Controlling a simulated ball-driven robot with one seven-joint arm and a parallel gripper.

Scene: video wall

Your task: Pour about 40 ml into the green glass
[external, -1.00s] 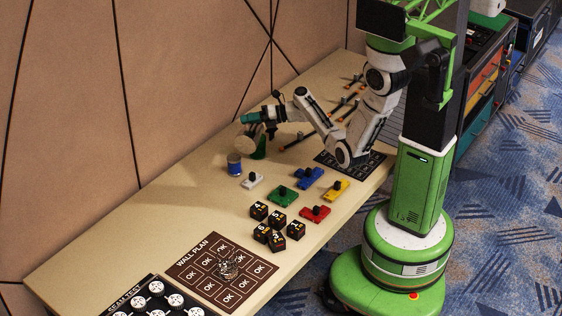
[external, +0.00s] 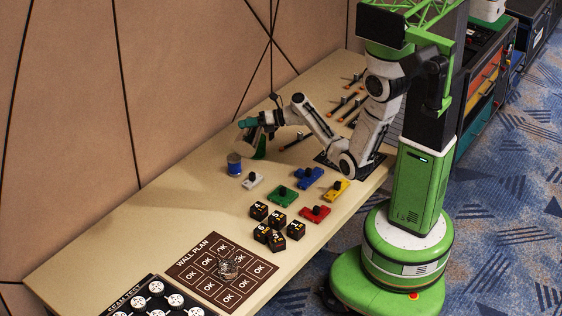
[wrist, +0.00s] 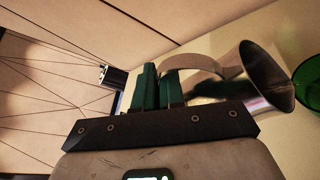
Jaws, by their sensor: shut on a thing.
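A metal jug (wrist: 262,78) with a flared mouth and a curved handle is in my gripper (wrist: 158,88). The teal fingers are shut on its handle. In the external view my gripper (external: 250,122) is above the back of the table, and the jug (external: 251,136) is partly hidden below it. The jug is tilted, and in the wrist view its mouth points right, towards the green glass (wrist: 309,78), cut off by the frame edge. The green glass (external: 260,152) stands on the table, close to the jug. I cannot see any liquid.
A blue can (external: 234,164) stands just left of the green glass. Several coloured blocks with black knobs (external: 283,195) and black numbered cubes (external: 277,220) lie in front. A brown wall plan (external: 185,272) carries a clear glass object (external: 228,268). The table's left middle is clear.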

